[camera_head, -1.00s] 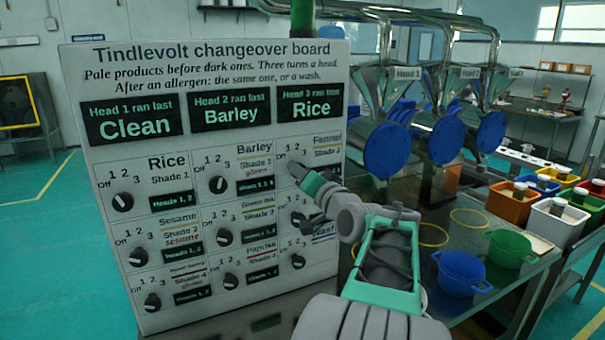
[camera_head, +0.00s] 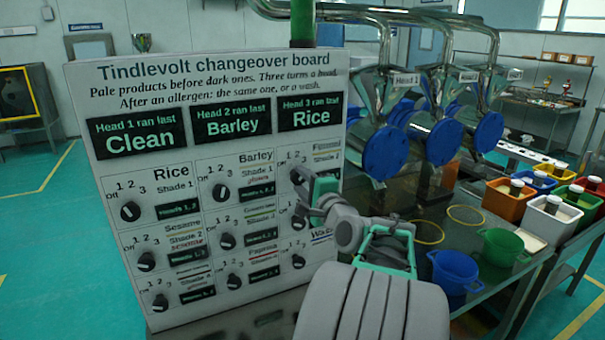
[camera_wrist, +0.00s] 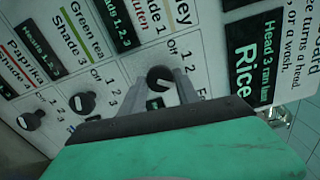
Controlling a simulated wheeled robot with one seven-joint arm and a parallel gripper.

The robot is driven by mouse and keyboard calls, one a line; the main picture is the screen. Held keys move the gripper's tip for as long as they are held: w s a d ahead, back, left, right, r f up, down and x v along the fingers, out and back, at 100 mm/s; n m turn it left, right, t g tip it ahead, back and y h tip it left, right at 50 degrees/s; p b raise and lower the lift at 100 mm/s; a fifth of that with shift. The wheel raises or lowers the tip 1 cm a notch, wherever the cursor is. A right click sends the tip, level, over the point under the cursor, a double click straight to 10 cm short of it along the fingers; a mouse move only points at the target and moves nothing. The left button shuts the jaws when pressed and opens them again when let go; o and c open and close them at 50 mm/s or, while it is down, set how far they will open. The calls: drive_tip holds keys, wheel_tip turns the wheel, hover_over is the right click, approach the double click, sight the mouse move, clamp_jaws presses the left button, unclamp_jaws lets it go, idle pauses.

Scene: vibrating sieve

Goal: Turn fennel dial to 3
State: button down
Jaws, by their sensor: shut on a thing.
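The Fennel dial (camera_wrist: 160,74) is a round black knob at the upper right of the white changeover board (camera_head: 84,150). In the wrist view it sits between the two grey fingers of my gripper (camera_wrist: 161,88), which are shut on its sides. A pale mark shows on the knob, but I cannot tell for sure which number it faces. In the head view my gripper (camera_head: 299,180) reaches the board below the Fennel label (camera_head: 327,147) and hides most of this dial. The digits 1 and 2 show above it.
Other dials stand close by, such as the Barley dial (camera_head: 220,192) to the left and the Rice dial (camera_head: 130,211). Right of the board are blue-lidded machine heads (camera_head: 385,152), a blue bucket (camera_head: 455,272) and a green bucket (camera_head: 503,246) on a bench.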

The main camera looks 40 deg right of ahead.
drive_tip(key=m+p, duration=0.2)
drive_tip(key=m, duration=0.1)
drive_tip(key=shift+r+p, duration=0.15)
drive_tip(key=shift+p, duration=0.25)
drive_tip(key=shift+m+p, duration=0.65)
drive_tip(key=shift+m, duration=0.25)
drive_tip(key=shift+f, duration=0.2)
drive_tip(key=c, duration=0.9)
unclamp_jaws()
drive_tip(key=shift+s, duration=0.1)
